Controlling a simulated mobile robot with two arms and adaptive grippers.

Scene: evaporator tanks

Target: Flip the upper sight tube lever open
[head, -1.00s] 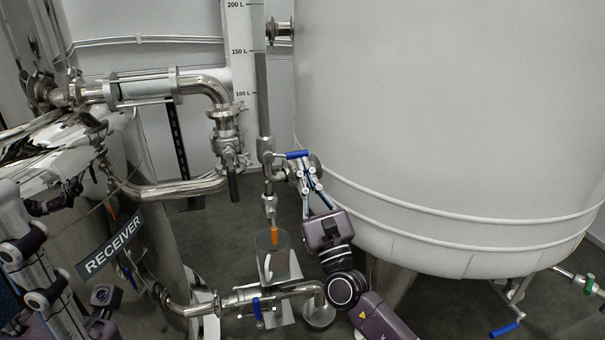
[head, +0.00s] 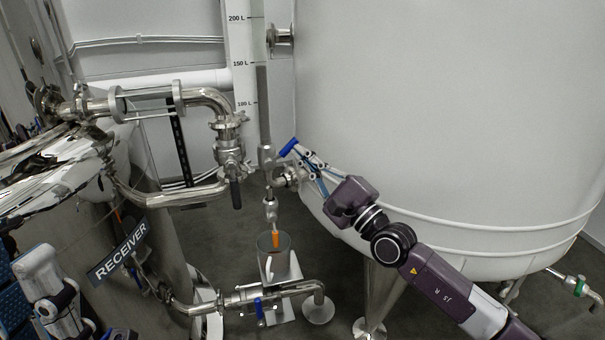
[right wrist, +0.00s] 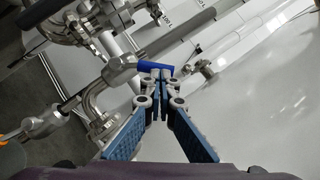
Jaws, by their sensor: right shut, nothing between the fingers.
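The upper sight tube lever is a blue handle (head: 287,147) at the valve between the clear vertical sight tube (head: 264,110) and the big white tank. It slants up to the right in the head view. In the right wrist view the blue lever (right wrist: 155,67) lies across just beyond the fingertips. My right gripper (head: 304,158) is shut and empty, its tips at or touching the lever; contact is hard to tell. It also shows in the right wrist view (right wrist: 158,82).
The white tank (head: 450,120) fills the right side. Steel piping (head: 205,100) and the receiver vessel with its sign (head: 118,252) stand left. An orange-handled part (head: 276,240) hangs below the sight tube over a clear jug (head: 272,265). A lower pipe has another blue handle (head: 259,307).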

